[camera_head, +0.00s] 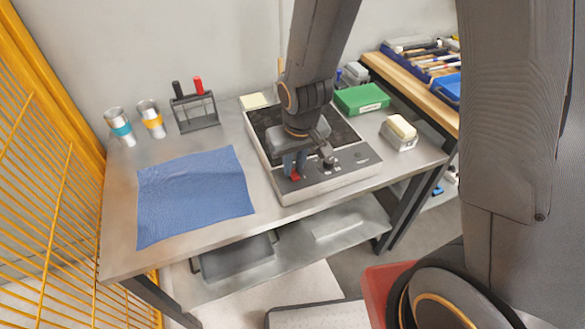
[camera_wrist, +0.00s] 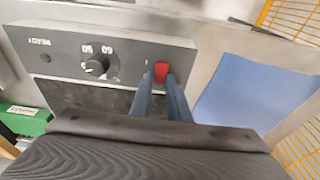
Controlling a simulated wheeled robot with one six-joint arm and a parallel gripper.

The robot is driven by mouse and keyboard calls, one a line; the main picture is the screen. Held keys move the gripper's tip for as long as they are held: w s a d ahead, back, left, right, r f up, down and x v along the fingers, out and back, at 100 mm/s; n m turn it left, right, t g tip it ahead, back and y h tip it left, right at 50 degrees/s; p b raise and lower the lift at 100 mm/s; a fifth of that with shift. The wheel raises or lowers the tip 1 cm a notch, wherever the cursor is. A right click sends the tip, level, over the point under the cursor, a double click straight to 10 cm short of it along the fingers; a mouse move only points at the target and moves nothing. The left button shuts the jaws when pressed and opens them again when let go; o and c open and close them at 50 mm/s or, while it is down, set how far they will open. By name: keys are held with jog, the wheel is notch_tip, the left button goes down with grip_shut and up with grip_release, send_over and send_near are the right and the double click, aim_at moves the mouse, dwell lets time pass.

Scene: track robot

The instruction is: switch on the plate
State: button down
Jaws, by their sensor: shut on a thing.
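The plate (camera_head: 330,185) is a flat hot plate with a dark top and a grey front control panel, standing on the steel bench. A red switch (camera_wrist: 161,71) sits on the panel, and it also shows in the head view (camera_head: 295,176). A black knob (camera_wrist: 97,66) with numbers around it is beside the switch. My gripper (camera_wrist: 162,82) is at the panel, with its two blue-grey fingers on either side of the red switch and closed on it. In the head view my gripper (camera_head: 294,168) comes down from above and hides part of the dark top.
A blue cloth (camera_head: 195,195) lies left of the plate. Two cups (camera_head: 120,127) and a rack (camera_head: 195,110) with red and black handles stand at the back left. A green box (camera_head: 361,99) and a small holder with a pale block (camera_head: 401,130) are to the right. A yellow mesh fence (camera_head: 45,190) borders the left.

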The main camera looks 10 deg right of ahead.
aim_at(297, 179)
jog(key=shift+b, duration=0.7)
jog(key=c, duration=1.7)
grip_release()
jog(key=shift+v, duration=3.95)
jog(key=shift+s+d, duration=0.2)
jog(key=shift+s, duration=0.05)
jog(key=s+d+m, duration=0.1)
jog(key=s+d, duration=0.1)
jog(key=d, duration=0.2)
jog(key=s+d+m+g, duration=0.1)
jog(key=s+d, duration=0.1)
jog(key=d, duration=0.2)
jog(key=s+d+m, duration=0.1)
jog(key=s+d, duration=0.1)
jog(key=d, duration=0.2)
jog(key=shift+s+d+f+g+h, duration=0.1)
jog(key=shift+s+f+g+h, duration=0.05)
jog(key=shift+g+h, duration=0.2)
